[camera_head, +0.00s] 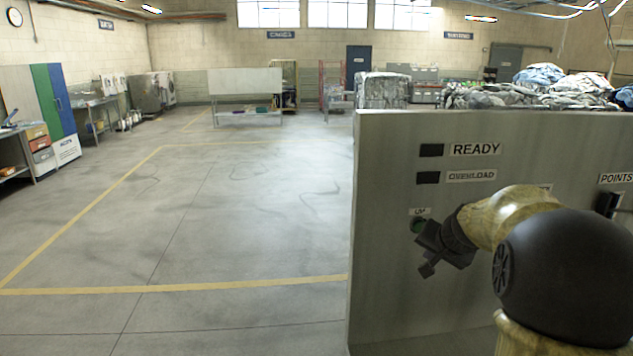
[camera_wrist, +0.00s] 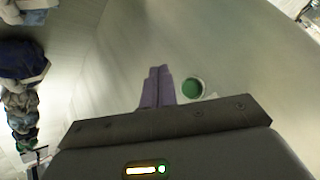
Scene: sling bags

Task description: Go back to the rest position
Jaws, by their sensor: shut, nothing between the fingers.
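My gripper (camera_head: 424,256) is shut and empty. In the head view it is in front of the grey metal panel (camera_head: 385,200), close to a green round button (camera_head: 417,226) under a small label that seems to read "UP". In the wrist view the shut fingers (camera_wrist: 157,88) point at the panel face, and the green button (camera_wrist: 192,88) shows just right of them. I cannot tell whether the fingertips touch the panel. My arm covers part of the panel at the lower right.
The panel also bears "READY" and "OVERLOAD" labels and a black lever (camera_head: 607,204) near "POINTS". Piled cloth bags (camera_head: 540,85) lie behind its top edge. The floor (camera_head: 200,230) to the left is clear, with yellow lines.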

